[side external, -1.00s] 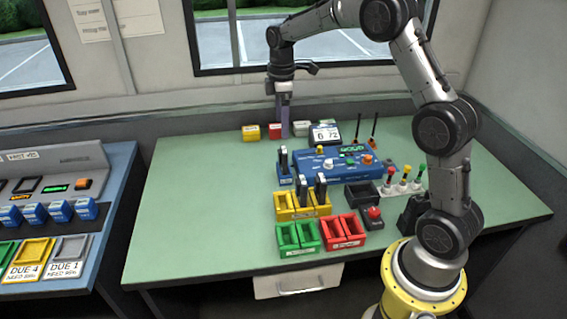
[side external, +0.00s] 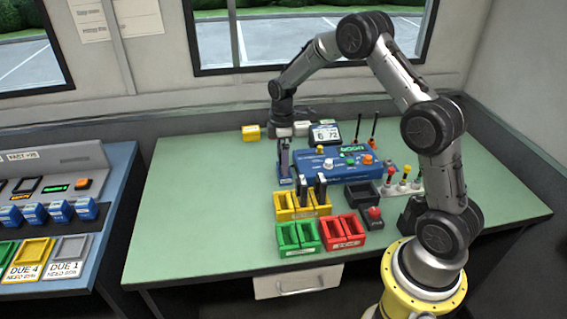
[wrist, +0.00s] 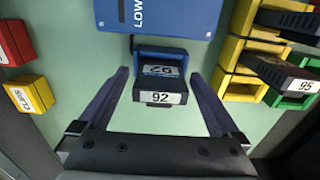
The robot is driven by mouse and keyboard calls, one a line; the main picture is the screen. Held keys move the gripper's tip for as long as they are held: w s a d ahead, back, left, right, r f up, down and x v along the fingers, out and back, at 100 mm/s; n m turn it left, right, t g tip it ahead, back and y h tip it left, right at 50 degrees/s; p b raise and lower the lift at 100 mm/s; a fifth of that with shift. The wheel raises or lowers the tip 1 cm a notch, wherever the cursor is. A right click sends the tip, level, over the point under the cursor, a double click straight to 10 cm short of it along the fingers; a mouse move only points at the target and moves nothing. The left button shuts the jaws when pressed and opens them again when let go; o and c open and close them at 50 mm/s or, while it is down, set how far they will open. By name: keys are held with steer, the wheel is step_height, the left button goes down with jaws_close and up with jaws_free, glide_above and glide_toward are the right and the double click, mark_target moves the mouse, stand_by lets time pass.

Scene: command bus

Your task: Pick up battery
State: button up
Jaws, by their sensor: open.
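A black battery (wrist: 160,88) labelled 92 stands in a blue holder (wrist: 160,50) in the wrist view. The holder also shows in the side view (side external: 285,183) at the left end of the blue console. My gripper (wrist: 158,75) is open, with one finger on each side of the battery and green table visible in the gaps. In the side view my gripper (side external: 284,150) points down over the holder and largely hides the battery. Two more black batteries, left (side external: 303,190) and right (side external: 320,187), stand in the yellow bins (side external: 293,213).
The blue console (side external: 340,162) with buttons is right of the holder. Green bins (side external: 297,238) and red bins (side external: 342,230) stand at the front. A battery labelled 95 (wrist: 285,75) is close to the right in the wrist view. The table's left side (side external: 195,200) is clear.

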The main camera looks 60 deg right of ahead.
steer(key=shift+f, duration=0.35)
jaws_close()
stand_by(0.3)
steer(key=shift+r, duration=0.15)
steer(key=shift+r, duration=0.6)
steer(key=s+a+r, duration=0.1)
steer(key=s+r, duration=0.3)
steer(key=s+a+r, duration=0.1)
steer(key=s+r, duration=0.2)
steer(key=s, duration=0.2)
steer(key=s+a+r, duration=0.2)
steer(key=s+r, duration=0.2)
steer(key=shift+s+r, duration=0.2)
steer(key=shift+r, duration=0.1)
